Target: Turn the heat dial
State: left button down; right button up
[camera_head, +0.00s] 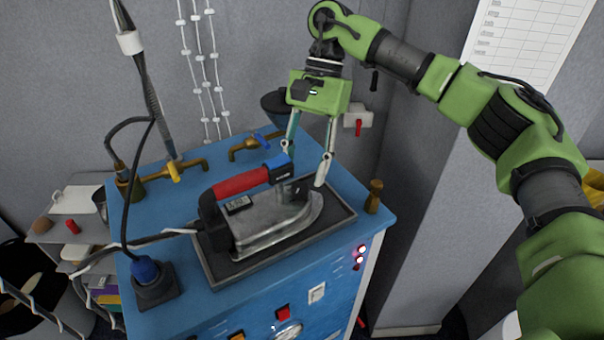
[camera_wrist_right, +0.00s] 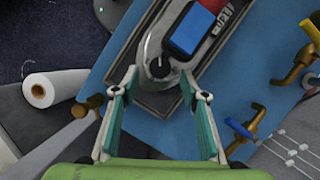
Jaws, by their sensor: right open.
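A steam iron (camera_head: 268,226) with a metal body and a red handle with a blue front end lies on a dark tray (camera_head: 338,222) on the blue station. In the right wrist view, a small dark round part, which looks like the heat dial (camera_wrist_right: 158,68), sits on the iron near its tip, below the blue handle end. My right gripper (camera_head: 303,166) is open and points down over the front of the iron. In the right wrist view, its fingers (camera_wrist_right: 160,78) stand on either side of the iron's tip, apart from each other. Whether they touch it is unclear. My left gripper is not in view.
Brass taps with a yellow lever (camera_head: 173,172) and a blue lever (camera_head: 262,138) stand at the station's back. A brass post (camera_head: 373,197) is right of the tray. A black cable (camera_head: 128,215) runs along the left. A grey wall column is to the right.

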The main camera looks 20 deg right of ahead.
aim_at(300, 190)
jog(key=shift+x, duration=1.4)
jog(key=c, duration=1.1)
